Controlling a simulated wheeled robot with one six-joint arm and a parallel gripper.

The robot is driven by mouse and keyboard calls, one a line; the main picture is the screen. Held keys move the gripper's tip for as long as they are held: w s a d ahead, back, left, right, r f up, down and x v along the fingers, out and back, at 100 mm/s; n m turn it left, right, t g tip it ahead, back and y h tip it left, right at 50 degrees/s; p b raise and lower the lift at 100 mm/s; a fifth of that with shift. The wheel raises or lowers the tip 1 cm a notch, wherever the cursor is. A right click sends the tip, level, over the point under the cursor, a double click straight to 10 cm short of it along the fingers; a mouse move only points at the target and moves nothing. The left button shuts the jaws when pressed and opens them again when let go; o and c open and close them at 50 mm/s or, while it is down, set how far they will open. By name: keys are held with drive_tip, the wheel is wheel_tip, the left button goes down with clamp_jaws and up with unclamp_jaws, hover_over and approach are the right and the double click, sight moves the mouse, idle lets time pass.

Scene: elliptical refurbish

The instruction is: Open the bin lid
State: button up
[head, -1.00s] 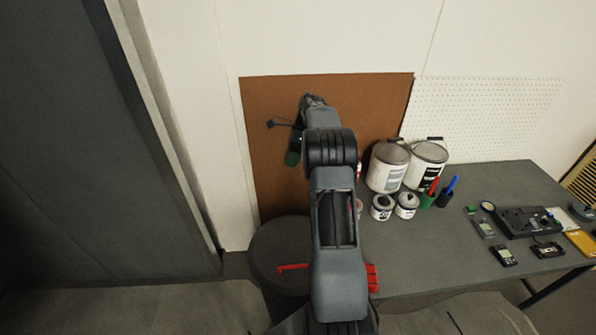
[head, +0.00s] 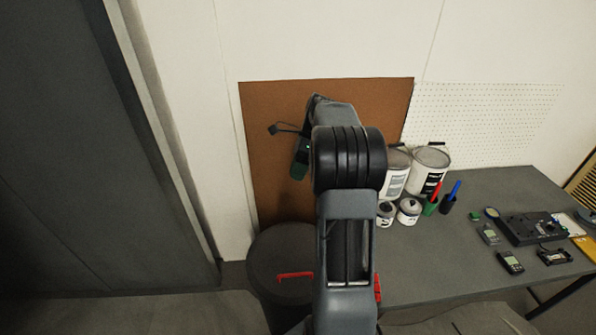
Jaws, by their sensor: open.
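The bin (head: 262,285) is a dark grey round drum on the floor at the left end of the table. Its flat round lid (head: 280,250) is down on it, with a red handle (head: 294,276) at the front. My arm hides the bin's right side. My gripper (head: 299,172) points down in front of the brown board, above and behind the lid in the picture. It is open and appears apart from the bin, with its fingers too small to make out.
The grey table (head: 430,275) to the right carries paint cans (head: 429,170), pens and several small devices (head: 510,262). A brown board (head: 262,190) leans on the wall behind. A dark panel (head: 80,150) stands at left, with bare floor in front.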

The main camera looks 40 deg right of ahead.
idle(0.4)
wheel_tip(320, 180, down, 4)
drive_tip(key=s+a+n+t+h, duration=0.1)
drive_tip(key=s+a+n+h, duration=0.25)
drive_tip(key=n, duration=0.75)
drive_tip(key=s+a+r+n+t+h, duration=0.1)
drive_tip(key=s+a+r+n+t, duration=0.1)
drive_tip(key=s+a+n, duration=0.3)
drive_tip(key=s+a+r+n+t+h, duration=0.2)
drive_tip(key=s+a+n, duration=0.3)
drive_tip(key=a+n, duration=0.4)
drive_tip(key=shift+a+t, duration=0.35)
drive_tip(key=shift+t, duration=0.45)
